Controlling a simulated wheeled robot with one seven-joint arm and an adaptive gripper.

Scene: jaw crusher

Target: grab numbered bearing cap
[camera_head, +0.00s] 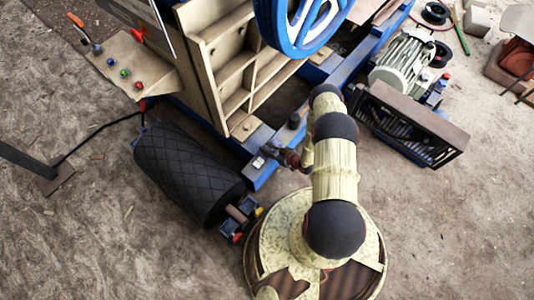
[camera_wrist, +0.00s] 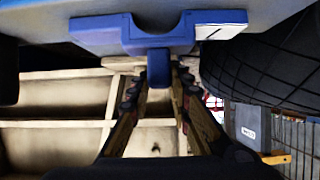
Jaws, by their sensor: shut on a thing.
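The blue bearing cap (camera_wrist: 180,38) spans the top of the wrist view, with a notch in its upper edge. A white label (camera_wrist: 222,31) with a dark stroke is at its right end; I cannot read it for certain. A short blue stub on the cap hangs between the fingertips of my gripper (camera_wrist: 158,82), which is shut on it. In the head view my gripper (camera_head: 269,153) is at the near end of the blue frame, beside a small white label (camera_head: 258,162). The fingertips and most of the cap are hard to make out there.
A black ribbed roller (camera_head: 185,172) lies left of my gripper. The tan crusher body (camera_head: 225,70) and blue flywheel (camera_head: 300,22) stand behind it. A motor (camera_head: 403,62) and black slatted guard (camera_head: 410,120) are to the right. Bare ground is open at lower left.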

